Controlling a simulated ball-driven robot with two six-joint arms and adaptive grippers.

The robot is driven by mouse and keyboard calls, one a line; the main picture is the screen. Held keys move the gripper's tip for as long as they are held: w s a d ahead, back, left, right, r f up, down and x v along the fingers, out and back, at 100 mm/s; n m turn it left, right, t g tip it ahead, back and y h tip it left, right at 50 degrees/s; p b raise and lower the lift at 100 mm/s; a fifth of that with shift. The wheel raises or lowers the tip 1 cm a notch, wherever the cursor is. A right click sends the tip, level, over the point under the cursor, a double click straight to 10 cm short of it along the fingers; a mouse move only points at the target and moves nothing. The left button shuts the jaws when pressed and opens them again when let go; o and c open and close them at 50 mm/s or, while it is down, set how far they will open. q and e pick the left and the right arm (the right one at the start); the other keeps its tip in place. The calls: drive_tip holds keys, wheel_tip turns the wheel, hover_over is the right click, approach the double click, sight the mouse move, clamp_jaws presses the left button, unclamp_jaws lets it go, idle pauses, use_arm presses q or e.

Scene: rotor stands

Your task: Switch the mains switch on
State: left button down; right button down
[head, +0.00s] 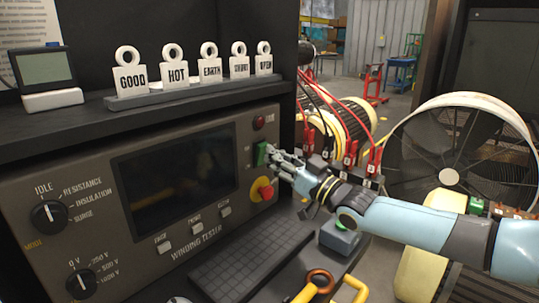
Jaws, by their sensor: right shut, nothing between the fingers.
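The winding tester (179,265) is a dark panel with a blank screen (175,178). A green rocker switch (261,153) sits near its right edge, below a small red lamp (259,122) and above a red knob on a yellow base (263,190). No legible label tells me which control is the mains switch. My right gripper (272,163) is shut and empty, its fingertips right beside the green switch. I cannot tell whether they touch it. My left gripper is not in view.
The mode knob (48,214) and voltage knob (81,283) are at the left. White tags (130,78) stand on the shelf above. A keyboard (240,262) lies below the panel.

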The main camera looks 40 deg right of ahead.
drive_tip(key=shift+x, duration=1.05)
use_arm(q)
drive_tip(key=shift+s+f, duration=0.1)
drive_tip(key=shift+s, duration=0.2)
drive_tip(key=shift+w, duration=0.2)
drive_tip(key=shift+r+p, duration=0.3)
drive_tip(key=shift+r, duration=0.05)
use_arm(e)
drive_tip(key=shift+w+r, duration=0.2)
drive_tip(key=shift+r, duration=0.35)
